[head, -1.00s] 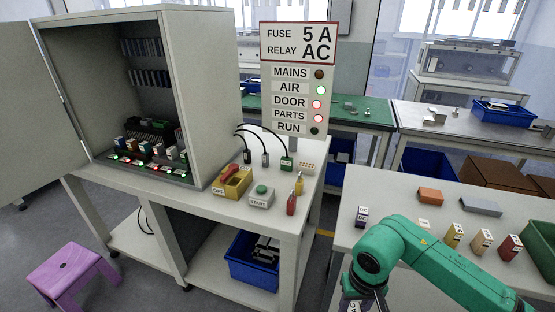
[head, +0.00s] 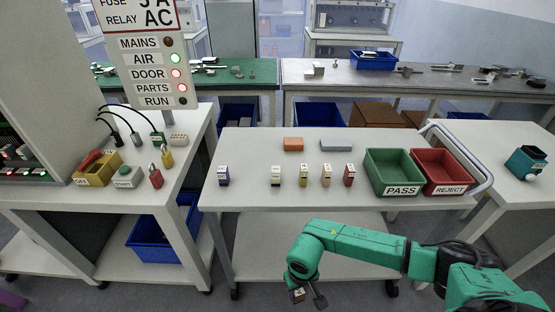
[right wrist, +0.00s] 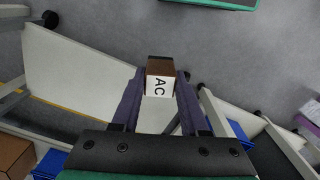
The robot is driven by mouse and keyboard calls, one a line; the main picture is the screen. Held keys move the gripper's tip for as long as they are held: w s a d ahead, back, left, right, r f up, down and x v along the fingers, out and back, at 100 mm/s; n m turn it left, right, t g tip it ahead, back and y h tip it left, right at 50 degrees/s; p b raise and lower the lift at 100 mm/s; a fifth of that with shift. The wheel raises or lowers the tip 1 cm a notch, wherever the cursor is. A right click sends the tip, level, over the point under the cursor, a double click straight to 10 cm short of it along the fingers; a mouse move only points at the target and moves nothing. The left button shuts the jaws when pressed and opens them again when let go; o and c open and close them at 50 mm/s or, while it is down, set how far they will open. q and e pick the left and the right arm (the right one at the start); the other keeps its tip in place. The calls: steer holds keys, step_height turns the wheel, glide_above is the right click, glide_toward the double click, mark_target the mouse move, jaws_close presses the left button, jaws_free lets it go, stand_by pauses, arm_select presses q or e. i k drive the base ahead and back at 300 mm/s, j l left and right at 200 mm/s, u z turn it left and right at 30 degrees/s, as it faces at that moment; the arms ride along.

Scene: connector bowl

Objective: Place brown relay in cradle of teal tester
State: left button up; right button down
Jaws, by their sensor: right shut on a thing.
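The brown relay (right wrist: 160,65) has a white face marked AC and sits between the fingertips of my right gripper (head: 309,297), which is shut on it. In the head view the relay (head: 298,295) hangs low in front of the middle table, apart from any surface. The teal tester (head: 526,163) stands on the right-hand table, well to the right of and behind the gripper. Its cradle is too small to make out clearly. My left gripper is not in view.
Middle table (head: 255,195) holds several small labelled parts, an orange block (head: 293,144), a green PASS bin (head: 394,172) and a red REJECT bin (head: 443,172). A grey rail (head: 470,150) runs beside the REJECT bin. The right-hand table's front (head: 525,205) is clear.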

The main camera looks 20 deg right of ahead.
mark_target(532, 154)
steer(key=k+l, duration=0.1)
steer(key=l, duration=0.45)
steer(key=l+u, duration=0.1)
steer(key=l, duration=0.4)
steer(key=k+l, duration=0.15)
steer(key=l, duration=0.35)
steer(key=k+l+u, duration=0.1)
steer(key=l, duration=0.45)
steer(key=k+l, duration=0.15)
steer(key=l, duration=0.35)
steer(key=k+l+u, duration=0.1)
steer(key=l, duration=0.4)
steer(key=k+l, duration=0.15)
steer(key=l, duration=0.35)
steer(key=k+l, duration=0.15)
steer(key=l, duration=0.35)
steer(key=u, duration=0.05)
